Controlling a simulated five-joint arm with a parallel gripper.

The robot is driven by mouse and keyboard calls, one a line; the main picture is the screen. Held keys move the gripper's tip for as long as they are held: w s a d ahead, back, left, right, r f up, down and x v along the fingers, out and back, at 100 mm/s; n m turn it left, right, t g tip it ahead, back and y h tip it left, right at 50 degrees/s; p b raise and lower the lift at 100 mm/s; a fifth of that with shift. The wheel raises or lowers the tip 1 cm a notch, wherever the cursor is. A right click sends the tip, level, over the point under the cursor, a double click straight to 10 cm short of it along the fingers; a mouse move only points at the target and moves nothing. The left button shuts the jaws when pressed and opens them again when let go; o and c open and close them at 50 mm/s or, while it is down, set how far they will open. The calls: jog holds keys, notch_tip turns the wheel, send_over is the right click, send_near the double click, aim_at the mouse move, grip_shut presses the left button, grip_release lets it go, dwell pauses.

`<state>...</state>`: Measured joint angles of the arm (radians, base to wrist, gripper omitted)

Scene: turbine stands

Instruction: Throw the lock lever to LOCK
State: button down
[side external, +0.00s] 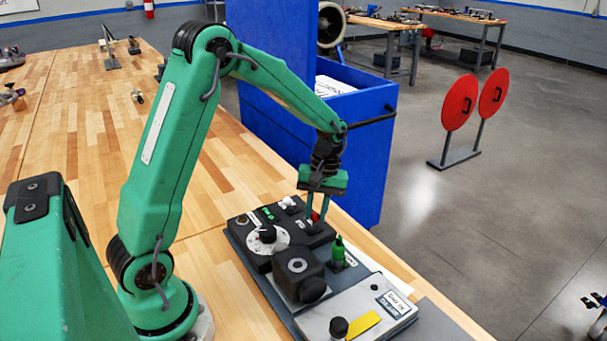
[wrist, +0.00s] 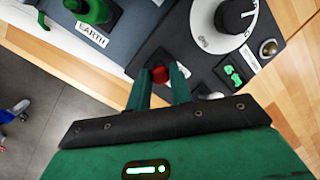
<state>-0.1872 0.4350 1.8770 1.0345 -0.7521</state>
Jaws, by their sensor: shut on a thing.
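A small lever with a red knob (wrist: 160,74), which I take for the lock lever, stands on the dark control panel (wrist: 195,42). My gripper (wrist: 159,80) has its two green fingers on either side of the red knob and is shut on it. In the side view my gripper (side external: 316,216) reaches down over the far right part of the panel, and a bit of the red lever (side external: 315,217) shows between the fingers. The lever's base is partly hidden by the fingers, and I cannot read its position marking.
A black dial on a white plate (side external: 267,234) and a green rocker switch (wrist: 233,74) are close by. A green handle (side external: 338,250) labelled EARTH, a black block (side external: 298,275) and a grey box (side external: 385,300) stand nearer the camera. A blue cabinet (side external: 368,150) rises behind.

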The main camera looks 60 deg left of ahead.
aim_at(317, 213)
jog(key=shift+s+a+t, duration=0.15)
jog(key=shift+s+t, duration=0.05)
jog(key=shift+t, duration=0.2)
jog(key=c, duration=1.3)
grip_release()
jog(key=shift+o, duration=0.2)
jog(key=shift+r, duration=0.15)
jog(key=shift+w+a+r, duration=0.1)
jog(key=shift+w+r, duration=0.1)
jog(key=shift+r, duration=1.05)
jog(key=shift+w+d+r, duration=0.1)
jog(key=shift+w+r, duration=0.05)
jog(key=shift+r, duration=1.15)
jog(key=shift+w+a+r, duration=0.1)
jog(key=shift+w+r, duration=0.1)
jog(key=shift+r, duration=1.05)
